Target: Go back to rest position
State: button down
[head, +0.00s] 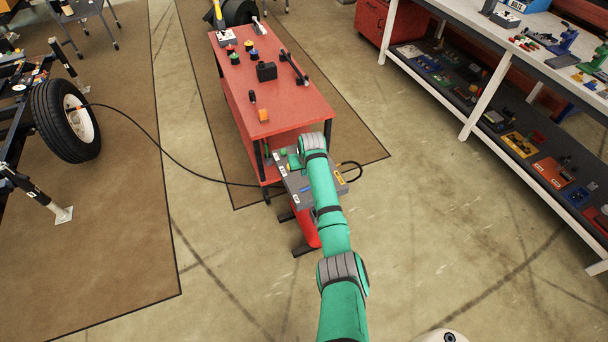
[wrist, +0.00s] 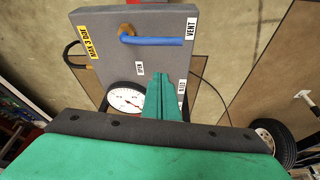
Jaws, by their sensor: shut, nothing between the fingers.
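My gripper (wrist: 165,96) is shut and empty. Its green fingers are pressed together over the lower part of a grey panel box (wrist: 90,45) in the wrist view. The box carries a blue lever (wrist: 160,40) that lies across its upper part, pointing right toward the VENT label (wrist: 191,27). The fingers are apart from the lever. A round white gauge (wrist: 124,98) shows partly, to the left of the fingers. In the head view, the grey box (head: 315,189) is partly hidden by my green arm at the front of the red cart.
The red cart top (head: 280,105) holds several small tools and knobs. A black hose (head: 155,143) runs to the wheel (head: 65,120) at left. A white-topped workbench (head: 470,15) with a lower shelf stands at right. Floor is clear at lower right.

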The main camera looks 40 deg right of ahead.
jog(key=d+v, duration=0.1)
jog(key=v, duration=0.6)
jog(key=shift+a, duration=0.35)
